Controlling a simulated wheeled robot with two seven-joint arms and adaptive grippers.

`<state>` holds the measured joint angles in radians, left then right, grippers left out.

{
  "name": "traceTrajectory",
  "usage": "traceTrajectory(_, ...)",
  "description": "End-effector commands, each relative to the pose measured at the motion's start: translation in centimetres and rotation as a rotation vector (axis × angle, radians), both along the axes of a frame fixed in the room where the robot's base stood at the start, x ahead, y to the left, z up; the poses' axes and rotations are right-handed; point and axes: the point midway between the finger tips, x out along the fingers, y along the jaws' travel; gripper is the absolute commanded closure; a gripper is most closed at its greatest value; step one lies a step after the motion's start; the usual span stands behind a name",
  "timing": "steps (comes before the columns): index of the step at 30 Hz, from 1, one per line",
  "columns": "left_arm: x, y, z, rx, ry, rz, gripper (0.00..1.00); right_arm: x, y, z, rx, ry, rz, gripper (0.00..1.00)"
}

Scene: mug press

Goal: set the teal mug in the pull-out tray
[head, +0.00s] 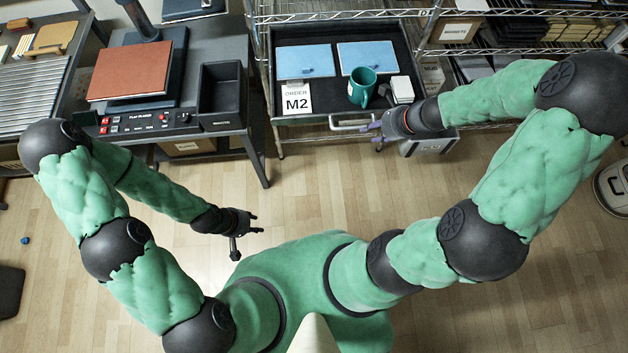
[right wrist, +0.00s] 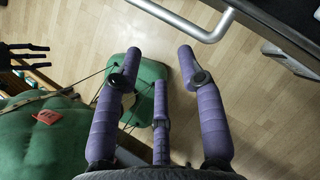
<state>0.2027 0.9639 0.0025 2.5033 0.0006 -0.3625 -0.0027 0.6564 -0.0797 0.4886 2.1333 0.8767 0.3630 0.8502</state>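The teal mug (head: 361,87) stands upright in the dark pull-out tray (head: 330,102), towards its front right, with its mouth facing up. The tray sticks out from the wire rack, and its pale handle (head: 352,121) is at the front. The handle also shows at the top of the right wrist view (right wrist: 190,28). My right gripper (head: 373,132) is just in front of the tray's right side, near the handle. Its purple fingers (right wrist: 157,65) are spread, with nothing between them. My left gripper (head: 255,223) hangs over the floor, empty, its fingers apart.
Two blue panels (head: 304,62) (head: 367,57), an "ORDER M2" card (head: 297,100) and a small white box (head: 402,89) share the tray. A press (head: 132,70) and an empty black bin (head: 220,94) stand on the bench at left. The floor between is clear.

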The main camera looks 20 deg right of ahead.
Motion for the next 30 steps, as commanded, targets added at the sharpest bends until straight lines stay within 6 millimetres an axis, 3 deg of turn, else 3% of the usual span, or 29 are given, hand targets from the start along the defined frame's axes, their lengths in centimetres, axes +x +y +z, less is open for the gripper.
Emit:
traceTrajectory(1,0.0,0.0,0.0,0.000,0.000,0.000,0.60,-0.5,1.5,-1.9,-0.039,0.023,0.112,0.61)
traceTrajectory(6,0.0,0.0,0.0,0.000,0.000,0.000,0.60,-2.2,5.3,-7.0,-0.184,0.040,0.497,0.61)
traceTrajectory(15,0.0,0.0,0.0,0.000,0.000,0.000,0.60,-5.1,12.2,-13.9,-0.382,-0.070,1.207,0.61)
traceTrajectory(24,0.0,0.0,0.0,0.000,0.000,0.000,0.60,-8.4,19.5,-18.5,-0.490,-0.335,1.818,0.61)
traceTrajectory(30,0.0,0.0,0.0,0.000,0.000,0.000,0.60,-9.6,21.9,-19.4,-0.514,-0.455,1.990,0.61)
